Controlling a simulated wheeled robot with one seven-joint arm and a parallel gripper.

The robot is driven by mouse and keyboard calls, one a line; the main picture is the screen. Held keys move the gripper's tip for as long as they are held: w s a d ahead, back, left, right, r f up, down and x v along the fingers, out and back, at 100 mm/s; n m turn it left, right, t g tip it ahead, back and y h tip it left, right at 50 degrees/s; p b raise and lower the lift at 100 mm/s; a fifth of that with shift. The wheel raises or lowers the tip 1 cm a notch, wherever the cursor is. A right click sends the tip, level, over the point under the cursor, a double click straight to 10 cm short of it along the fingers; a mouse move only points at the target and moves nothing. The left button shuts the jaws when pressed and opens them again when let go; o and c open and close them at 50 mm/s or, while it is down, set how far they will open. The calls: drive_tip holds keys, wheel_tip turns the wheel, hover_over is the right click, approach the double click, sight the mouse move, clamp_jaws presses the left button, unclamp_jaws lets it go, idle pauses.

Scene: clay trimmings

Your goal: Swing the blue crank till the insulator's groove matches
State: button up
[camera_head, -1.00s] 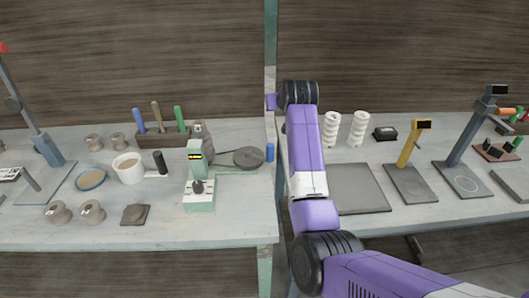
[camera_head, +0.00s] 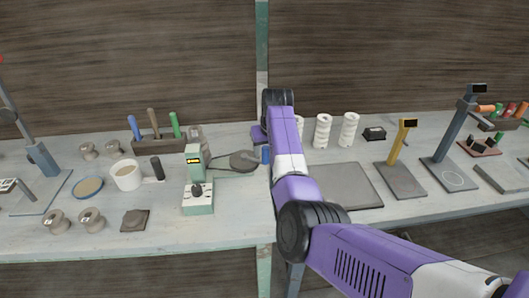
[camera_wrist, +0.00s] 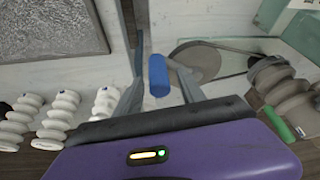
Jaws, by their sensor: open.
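The blue crank handle (camera_head: 265,155) stands upright at the right end of the left bench, beside a dark round disc (camera_head: 243,161) and a green-framed machine (camera_head: 198,190) with a small lit display. In the wrist view, the blue handle (camera_wrist: 159,76) shows between the fingers of my gripper (camera_wrist: 156,62), which is open. I cannot tell whether either finger touches it. The disc (camera_wrist: 196,62) lies just right of the handle. In the head view my forearm hides the fingers. I cannot make out the insulator's groove or any matching mark.
White ribbed insulators (camera_head: 322,131) stand on the right bench beside a grey mat (camera_head: 345,186). Brown ribbed pieces (camera_wrist: 277,82) and a green handle (camera_wrist: 283,130) are at right in the wrist view. A tool rack (camera_head: 160,143) stands behind the machine.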

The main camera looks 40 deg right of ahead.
drive_tip(key=shift+x, duration=1)
clamp_jaws()
idle(0.8)
